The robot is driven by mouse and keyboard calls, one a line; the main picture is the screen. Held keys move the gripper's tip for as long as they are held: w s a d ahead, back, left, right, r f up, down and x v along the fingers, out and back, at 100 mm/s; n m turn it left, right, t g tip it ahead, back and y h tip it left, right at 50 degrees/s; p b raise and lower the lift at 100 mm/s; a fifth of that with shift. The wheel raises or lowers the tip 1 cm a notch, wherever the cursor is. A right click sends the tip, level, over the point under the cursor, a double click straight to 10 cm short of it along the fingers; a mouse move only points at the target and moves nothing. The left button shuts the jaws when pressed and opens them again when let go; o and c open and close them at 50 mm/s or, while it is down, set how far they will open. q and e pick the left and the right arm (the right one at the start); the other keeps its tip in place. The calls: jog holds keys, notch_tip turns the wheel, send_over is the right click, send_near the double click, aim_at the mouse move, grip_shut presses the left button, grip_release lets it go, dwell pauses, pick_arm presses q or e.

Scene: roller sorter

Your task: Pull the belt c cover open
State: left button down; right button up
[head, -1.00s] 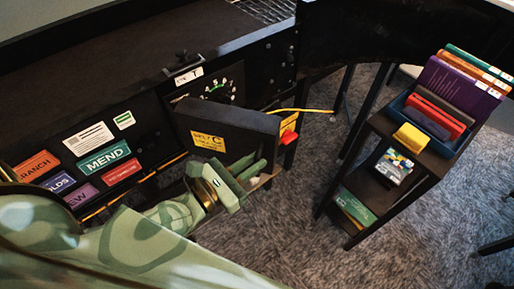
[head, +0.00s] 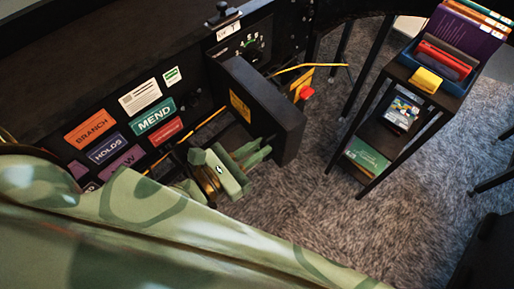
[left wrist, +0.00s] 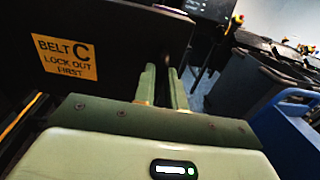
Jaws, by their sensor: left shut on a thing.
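The belt C cover (head: 262,112) is a dark panel on the front of the black sorter. It stands out from the machine at an angle, swung partly open, and its yellow label (head: 240,106) shows at a slant. The left wrist view shows the cover (left wrist: 120,30) with the label "BELT C LOCK OUT FIRST" (left wrist: 66,57). My left gripper (head: 258,152) is at the cover's lower, near side, and its green fingers (left wrist: 166,86) are shut on it. The exact part between the fingertips is hard to see. My right gripper is not in view.
A red button on a yellow plate (head: 304,90) and a yellow cable (head: 303,66) are just beyond the cover. A dark shelf cart (head: 390,72) with a blue bin (head: 452,84) stands at right. Carpet (head: 330,215) is clear between cart and sorter.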

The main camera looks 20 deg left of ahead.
pick_arm(q)
jog(key=shift+a+r+y, duration=0.2)
jog(key=shift+a+y, duration=0.1)
jog(key=shift+a, duration=0.35)
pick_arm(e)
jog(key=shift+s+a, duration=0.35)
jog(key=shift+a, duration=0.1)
pick_arm(q)
jog(key=c, duration=1.7)
grip_release()
jog(key=shift+c, duration=0.2)
jog(key=shift+o, duration=1.4)
jog(key=shift+w+a+f, duration=0.1)
jog(key=shift+a, duration=0.1)
jog(key=shift+w+a, duration=0.15)
jog(key=shift+d, duration=0.2)
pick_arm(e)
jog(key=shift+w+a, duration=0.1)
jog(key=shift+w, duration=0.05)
pick_arm(q)
jog(key=shift+s+f, duration=0.1)
jog(key=shift+s, duration=0.1)
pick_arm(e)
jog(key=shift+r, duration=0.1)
